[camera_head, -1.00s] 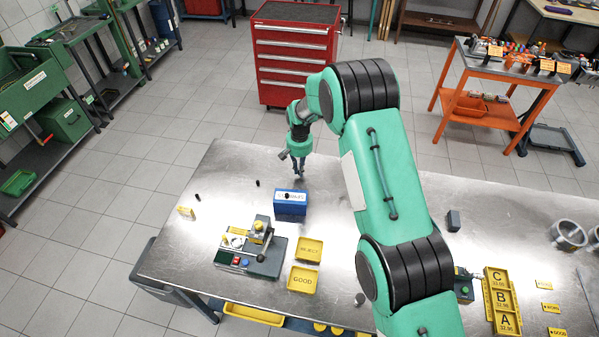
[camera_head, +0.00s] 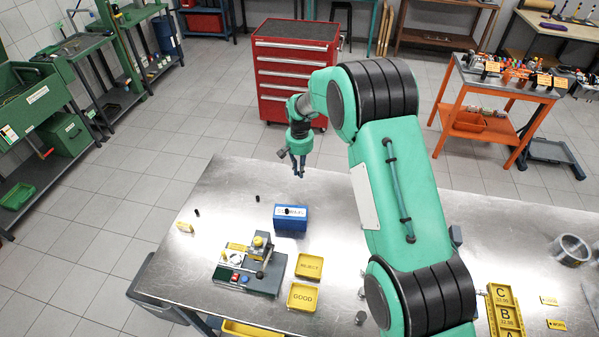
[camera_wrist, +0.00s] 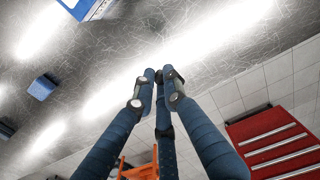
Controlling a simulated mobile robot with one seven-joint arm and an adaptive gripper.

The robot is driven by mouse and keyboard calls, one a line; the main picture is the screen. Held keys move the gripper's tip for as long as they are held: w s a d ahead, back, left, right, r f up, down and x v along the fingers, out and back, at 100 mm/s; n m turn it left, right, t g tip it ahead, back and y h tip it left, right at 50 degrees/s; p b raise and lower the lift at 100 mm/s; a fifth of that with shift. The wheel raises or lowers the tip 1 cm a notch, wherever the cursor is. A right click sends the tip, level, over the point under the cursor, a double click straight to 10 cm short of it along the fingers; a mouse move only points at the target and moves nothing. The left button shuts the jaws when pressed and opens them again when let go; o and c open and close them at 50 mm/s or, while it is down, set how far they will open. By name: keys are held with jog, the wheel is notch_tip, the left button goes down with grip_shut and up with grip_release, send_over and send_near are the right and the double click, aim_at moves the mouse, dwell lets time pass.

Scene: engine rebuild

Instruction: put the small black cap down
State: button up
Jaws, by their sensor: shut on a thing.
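My gripper (camera_head: 299,172) hangs over the far edge of the steel table, behind the blue box. In the wrist view its fingers (camera_wrist: 160,80) come together at their tips. A small dark piece shows between the tips, too small to make out; the cap in the grip is mostly hidden. Two small black pieces stand on the table to the left, one nearer the blue box (camera_head: 257,198) and one farther left (camera_head: 197,212). The blue box (camera_head: 291,224) has a pale labelled top with a dark spot on it. Its corner also shows in the wrist view (camera_wrist: 88,8).
A grey fixture (camera_head: 262,279) with buttons stands in front of the blue box. Yellow REJECT (camera_head: 309,266) and GOOD (camera_head: 302,297) trays lie beside it. A red tool cabinet (camera_head: 292,75) stands behind the table. The table's left back area is mostly bare.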

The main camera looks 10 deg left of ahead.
jog(key=shift+s, duration=0.1)
dwell(0.4)
jog(key=s+d+r+p, duration=0.1)
jog(key=s+d, duration=0.2)
jog(key=s, duration=0.6)
jog(key=s+d+n+p, duration=0.1)
jog(key=s+d+p, duration=0.1)
jog(key=s, duration=0.7)
jog(key=s+d+r+p, duration=0.1)
jog(key=s+d, duration=0.3)
jog(key=s, duration=0.5)
jog(key=shift+s+r+p, duration=0.15)
jog(key=shift+r+p, duration=0.15)
jog(key=shift+r, duration=0.05)
jog(key=p, duration=0.2)
send_over(295, 207)
jog(key=shift+f, duration=0.75)
jog(key=shift+f, duration=0.1)
jog(key=shift+f+p, duration=0.6)
jog(key=shift+f, duration=1.05)
jog(key=shift+f, duration=0.2)
